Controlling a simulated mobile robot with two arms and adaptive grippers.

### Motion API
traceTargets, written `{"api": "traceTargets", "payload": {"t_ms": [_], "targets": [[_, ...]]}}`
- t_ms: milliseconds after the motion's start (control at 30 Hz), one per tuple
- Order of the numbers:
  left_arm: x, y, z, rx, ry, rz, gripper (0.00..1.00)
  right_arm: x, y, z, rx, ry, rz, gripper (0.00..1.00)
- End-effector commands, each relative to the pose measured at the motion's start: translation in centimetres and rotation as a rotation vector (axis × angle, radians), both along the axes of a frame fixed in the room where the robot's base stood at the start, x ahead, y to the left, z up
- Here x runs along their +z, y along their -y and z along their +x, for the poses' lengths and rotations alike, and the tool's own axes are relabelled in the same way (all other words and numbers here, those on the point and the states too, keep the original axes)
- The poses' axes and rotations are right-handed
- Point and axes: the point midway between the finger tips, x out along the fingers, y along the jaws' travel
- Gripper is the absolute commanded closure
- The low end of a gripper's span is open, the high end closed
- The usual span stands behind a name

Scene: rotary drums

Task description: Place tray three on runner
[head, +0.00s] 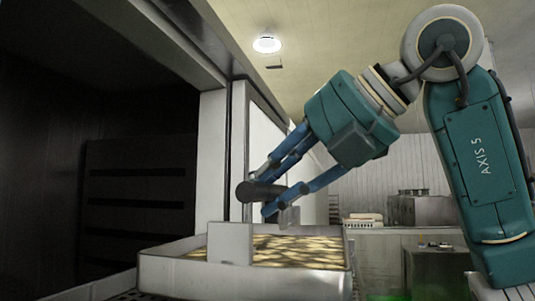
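A pale, shallow tray (180,275) filled with yellowish pieces (300,250) is at the bottom centre of the head view. A light upright plate (230,243) rises at its near side. A dark round bar (262,192) is above the tray, and a grey bracket shows below its right end. My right gripper (264,194) has blue fingers and reaches down from the upper right. Its fingers lie above and below the dark bar; whether they press on it is unclear. The tray's underside is hidden. No number shows on the tray. My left gripper is out of view.
A dark opening (130,190) with a slatted panel lies to the left, edged by a pale post (213,155). Grey equipment (420,208) stands in the right background, with a bench (435,270) below. A lamp (267,44) hangs from the ceiling.

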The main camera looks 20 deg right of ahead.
Motion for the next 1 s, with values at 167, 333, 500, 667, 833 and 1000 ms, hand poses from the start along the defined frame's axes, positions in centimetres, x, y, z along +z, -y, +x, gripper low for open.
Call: {"api": "traceTargets", "payload": {"t_ms": [167, 333, 500, 667, 833, 1000], "targets": [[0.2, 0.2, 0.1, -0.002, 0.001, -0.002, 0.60, -1.0, 0.0, -0.1, 0.000, 0.009, 0.007, 1.00], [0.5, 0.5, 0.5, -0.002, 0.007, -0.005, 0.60, -2.4, 0.0, 0.0, 0.001, 0.007, 0.005, 1.00], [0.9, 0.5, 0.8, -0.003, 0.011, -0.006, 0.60, -4.2, 0.0, 0.0, 0.000, 0.008, 0.005, 1.00], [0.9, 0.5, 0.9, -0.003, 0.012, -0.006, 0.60, -4.6, 0.0, -0.1, 0.000, 0.009, 0.007, 1.00], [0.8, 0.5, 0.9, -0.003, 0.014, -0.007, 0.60, -4.6, 0.0, -0.1, 0.000, 0.009, 0.007, 1.00], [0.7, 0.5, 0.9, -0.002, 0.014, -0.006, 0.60, -5.1, 0.0, 0.0, 0.000, 0.002, 0.001, 0.59]]}}
